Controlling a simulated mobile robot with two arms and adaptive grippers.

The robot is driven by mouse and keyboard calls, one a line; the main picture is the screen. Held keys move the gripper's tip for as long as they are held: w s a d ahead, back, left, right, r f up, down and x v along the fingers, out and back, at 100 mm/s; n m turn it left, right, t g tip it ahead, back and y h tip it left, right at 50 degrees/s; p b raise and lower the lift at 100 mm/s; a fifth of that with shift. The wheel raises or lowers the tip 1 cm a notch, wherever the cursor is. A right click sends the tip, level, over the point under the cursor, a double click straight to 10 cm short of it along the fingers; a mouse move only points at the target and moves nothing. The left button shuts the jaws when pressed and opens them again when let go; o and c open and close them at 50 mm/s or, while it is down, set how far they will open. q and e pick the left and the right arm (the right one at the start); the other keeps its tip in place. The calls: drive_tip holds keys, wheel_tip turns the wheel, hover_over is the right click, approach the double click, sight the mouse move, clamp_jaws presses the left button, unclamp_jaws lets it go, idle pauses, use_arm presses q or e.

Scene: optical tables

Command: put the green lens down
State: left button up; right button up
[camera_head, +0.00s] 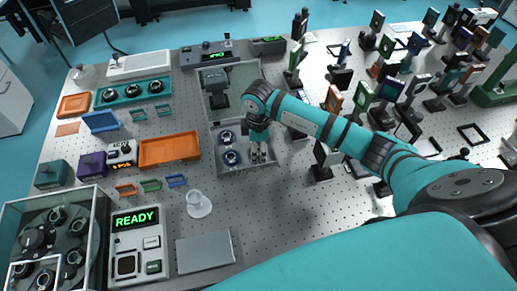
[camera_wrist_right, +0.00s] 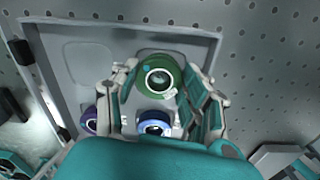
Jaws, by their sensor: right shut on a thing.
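The green lens (camera_wrist_right: 160,77), a round green ring with a pale center, sits between the fingers of my right gripper in the wrist view. My right gripper (camera_head: 258,153) is shut on it and points down over the right part of the grey open case's near half (camera_head: 213,134). In the head view the gripper hides the lens. Whether the lens touches the case floor I cannot tell. A blue lens (camera_wrist_right: 156,124) and a purple lens (camera_wrist_right: 90,120) lie in the case beside it. My left gripper is not in view.
An orange tray (camera_head: 169,149) lies left of the case. Many mounted optics crowd the table's right side. Bare perforated table (camera_head: 285,225) lies in front of the case.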

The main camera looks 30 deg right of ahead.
drive_tip(key=o, duration=1)
drive_tip(key=shift+s+f, duration=0.3)
drive_tip(key=shift+f, duration=0.25)
drive_tip(key=shift+c, duration=0.2)
drive_tip(key=shift+f, duration=0.15)
drive_tip(key=shift+r, duration=0.2)
wheel_tip(320, 180, up, 13)
drive_tip(key=b, duration=0.2)
drive_tip(key=shift+w+r, duration=0.15)
drive_tip(key=shift+w, duration=0.15)
